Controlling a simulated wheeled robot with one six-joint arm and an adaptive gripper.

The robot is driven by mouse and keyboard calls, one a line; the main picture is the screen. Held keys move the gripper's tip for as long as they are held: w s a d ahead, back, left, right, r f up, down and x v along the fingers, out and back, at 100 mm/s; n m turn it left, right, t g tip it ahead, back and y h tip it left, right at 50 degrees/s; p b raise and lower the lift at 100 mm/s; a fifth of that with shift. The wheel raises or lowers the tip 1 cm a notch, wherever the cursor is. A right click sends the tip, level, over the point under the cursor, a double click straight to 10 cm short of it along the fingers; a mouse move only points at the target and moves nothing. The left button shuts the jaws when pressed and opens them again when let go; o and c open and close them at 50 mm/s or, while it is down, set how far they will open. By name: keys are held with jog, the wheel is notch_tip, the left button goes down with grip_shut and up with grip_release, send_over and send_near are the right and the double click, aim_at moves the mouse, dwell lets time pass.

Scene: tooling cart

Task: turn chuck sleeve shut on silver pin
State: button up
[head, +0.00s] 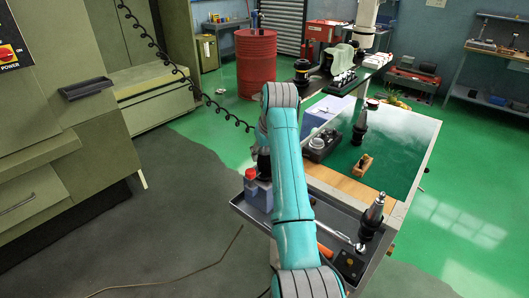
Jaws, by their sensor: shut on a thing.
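My gripper (264,163) is small and dark in the head view, at the left end of the grey tray, partly covered by my own teal arm. It points down over a blue-grey block (258,195) and is shut on the chuck sleeve there. The sleeve is too small and covered to make out clearly. I cannot make out the silver pin at the gripper. A dark tool holder with a silver tip (373,213) stands upright at the tray's right end, apart from my gripper.
A red-capped bottle (250,182) stands close left of my gripper. The grey tray (238,206) runs along the cart's near edge. A green mat (400,150) carries another dark holder (360,128) and a small wooden piece (361,164). A dark box of parts (322,146) stands beside it.

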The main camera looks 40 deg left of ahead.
jog(key=m+t+h, duration=0.1)
jog(key=m, duration=0.4)
jog(key=shift+h, duration=0.4)
dwell(0.3)
jog(key=o, duration=1.2)
jog(key=shift+c, duration=0.2)
jog(key=v, duration=1.2)
jog(key=shift+s, duration=0.2)
jog(key=shift+s+f, duration=0.1)
jog(key=shift+f, duration=0.05)
